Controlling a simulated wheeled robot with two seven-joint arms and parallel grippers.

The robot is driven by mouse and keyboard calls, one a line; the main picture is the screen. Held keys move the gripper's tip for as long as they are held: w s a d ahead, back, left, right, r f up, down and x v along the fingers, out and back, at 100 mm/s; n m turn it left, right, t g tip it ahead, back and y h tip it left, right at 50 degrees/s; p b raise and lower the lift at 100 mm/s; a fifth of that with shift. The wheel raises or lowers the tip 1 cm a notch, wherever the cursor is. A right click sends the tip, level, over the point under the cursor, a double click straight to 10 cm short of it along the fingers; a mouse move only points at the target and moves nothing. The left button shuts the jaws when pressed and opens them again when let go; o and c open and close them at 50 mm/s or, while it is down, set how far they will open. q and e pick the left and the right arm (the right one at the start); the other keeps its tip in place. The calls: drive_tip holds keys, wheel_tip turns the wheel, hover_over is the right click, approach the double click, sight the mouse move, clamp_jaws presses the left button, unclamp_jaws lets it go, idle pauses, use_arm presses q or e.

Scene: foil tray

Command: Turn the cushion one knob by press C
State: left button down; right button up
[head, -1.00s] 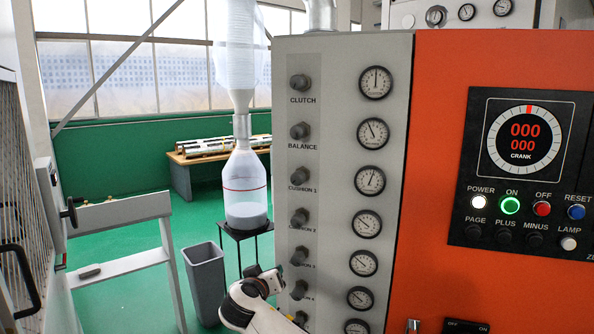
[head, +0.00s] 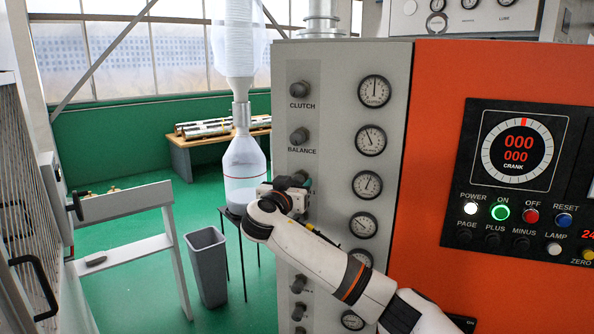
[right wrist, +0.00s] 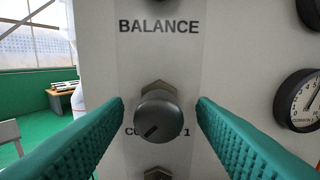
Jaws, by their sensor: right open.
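The cushion one knob (right wrist: 158,115) is a dark grey round knob with a pointer mark, on the grey panel (right wrist: 227,60), with its label partly hidden behind it. My right gripper (head: 290,190) is at the panel in the head view and covers most of this knob there. In the right wrist view its two teal ribbed fingers (right wrist: 160,120) are open, one on each side of the knob, with a gap on both sides. The cushion 1 gauge (head: 367,185) is right of the knob. My left gripper is not in view.
The clutch knob (head: 299,89) and balance knob (head: 299,136) are above, and more knobs run below, partly hidden by my right arm. An orange cabinet with a control panel (head: 522,180) stands right. A hopper bottle (head: 243,165) and grey bin (head: 207,262) are left.

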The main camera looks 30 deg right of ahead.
drive_tip(key=shift+p+x, duration=0.3)
drive_tip(key=shift+x, duration=0.75)
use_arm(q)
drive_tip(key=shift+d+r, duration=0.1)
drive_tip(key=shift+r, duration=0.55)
use_arm(e)
drive_tip(key=shift+f, duration=0.1)
